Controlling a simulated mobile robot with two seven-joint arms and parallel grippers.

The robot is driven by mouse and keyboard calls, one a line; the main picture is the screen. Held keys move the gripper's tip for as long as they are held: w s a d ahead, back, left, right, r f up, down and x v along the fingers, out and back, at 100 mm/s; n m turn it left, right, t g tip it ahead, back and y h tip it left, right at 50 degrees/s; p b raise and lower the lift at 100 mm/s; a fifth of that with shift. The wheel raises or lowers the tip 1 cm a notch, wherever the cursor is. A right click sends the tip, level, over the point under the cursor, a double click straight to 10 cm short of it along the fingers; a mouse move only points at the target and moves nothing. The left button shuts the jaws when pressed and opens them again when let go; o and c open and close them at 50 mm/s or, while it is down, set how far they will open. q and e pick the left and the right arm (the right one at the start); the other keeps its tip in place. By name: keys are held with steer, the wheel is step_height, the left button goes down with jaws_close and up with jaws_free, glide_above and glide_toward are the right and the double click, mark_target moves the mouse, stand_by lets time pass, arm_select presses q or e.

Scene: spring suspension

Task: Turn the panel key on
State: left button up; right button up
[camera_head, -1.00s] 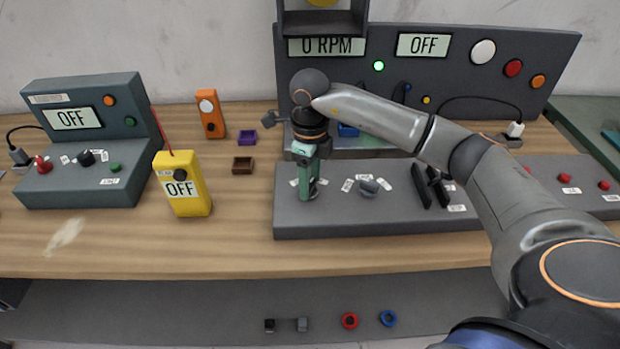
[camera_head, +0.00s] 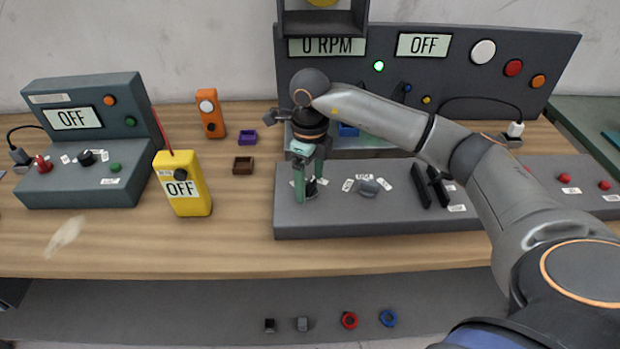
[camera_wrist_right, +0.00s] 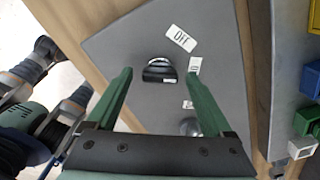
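The panel key (camera_head: 312,187) is a small dark knob on the grey sloped panel (camera_head: 330,220), with white labels around it. It shows more clearly in the right wrist view (camera_wrist_right: 160,70), as a black knob beside an "OFF" label. My right gripper (camera_head: 309,181) has two green fingers pointing down over the key. In the right wrist view the fingers (camera_wrist_right: 159,75) are spread, with the key in the gap and clear space on both sides. The key is partly hidden by the gripper in the head view. My left gripper is not in the head view.
A second grey knob (camera_head: 368,187) and dark levers (camera_head: 432,187) stand right of the key. Behind, a display (camera_head: 424,44) reads "OFF" and another (camera_head: 327,46) "0 RPM".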

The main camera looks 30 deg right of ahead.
mark_target(310, 183)
step_height(310, 183, up, 12)
steer(key=shift+r, duration=0.25)
stand_by(0.5)
stand_by(0.5)
